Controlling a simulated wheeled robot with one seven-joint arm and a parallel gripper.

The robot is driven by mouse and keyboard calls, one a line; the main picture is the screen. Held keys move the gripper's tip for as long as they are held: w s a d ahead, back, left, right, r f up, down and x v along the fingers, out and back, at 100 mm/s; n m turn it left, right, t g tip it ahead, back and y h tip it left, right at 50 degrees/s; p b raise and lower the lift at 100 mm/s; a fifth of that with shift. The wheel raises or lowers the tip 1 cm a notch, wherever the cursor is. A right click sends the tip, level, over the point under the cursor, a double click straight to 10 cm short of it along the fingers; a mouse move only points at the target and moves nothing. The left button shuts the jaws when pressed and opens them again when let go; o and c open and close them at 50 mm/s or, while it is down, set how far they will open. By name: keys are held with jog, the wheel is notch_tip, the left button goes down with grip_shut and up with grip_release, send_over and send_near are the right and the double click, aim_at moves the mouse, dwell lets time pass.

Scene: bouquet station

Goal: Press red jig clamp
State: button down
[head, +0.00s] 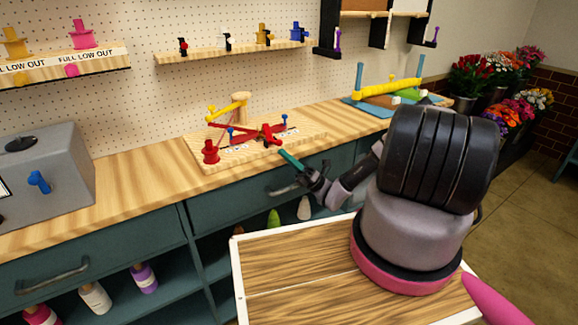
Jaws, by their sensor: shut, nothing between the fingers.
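The red jig clamp (261,133) sits on a light wooden board (210,160) on the workbench, with crossed red bars. A red cylindrical knob (211,152) stands at the board's left front. A yellow bar (227,111) and a wooden post are behind the red bars. My gripper (284,154) reaches in from the right, with its slim teal fingers shut and empty. The tip is close to the front right of the red bars; I cannot tell whether it touches them.
A grey box (45,172) with a blue knob stands on the bench at left. A blue and yellow rack (388,89) is at the far right of the bench. Small shelves (230,53) hang above. A white-edged wooden top (300,275) is in front, below my arm.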

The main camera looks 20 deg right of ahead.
jog(key=shift+r+m+t+h, duration=0.55)
jog(key=shift+m+t+h, duration=0.15)
jog(key=shift+m, duration=0.3)
jog(key=shift+r+m+t+h, duration=0.4)
jog(key=shift+m+h, duration=0.2)
jog(key=shift+m, duration=0.15)
jog(key=shift+r+m+t+h, duration=0.3)
jog(key=shift+r+m+h, duration=0.1)
jog(key=shift+m+h, duration=0.3)
jog(key=shift+w+a+r+m+h, duration=0.15)
jog(key=shift+w+r+m+h, duration=0.3)
jog(key=shift+r+m+h, duration=0.45)
jog(key=shift+w+a+r+m+h, duration=0.15)
jog(key=shift+w+r+m+h, duration=0.25)
jog(key=shift+r+m+h, duration=0.55)
jog(key=shift+w+a+r+m+h, duration=0.15)
jog(key=shift+w+r+m+h, duration=0.3)
jog(key=shift+r+m+h, duration=0.45)
jog(key=shift+w, duration=0.1)
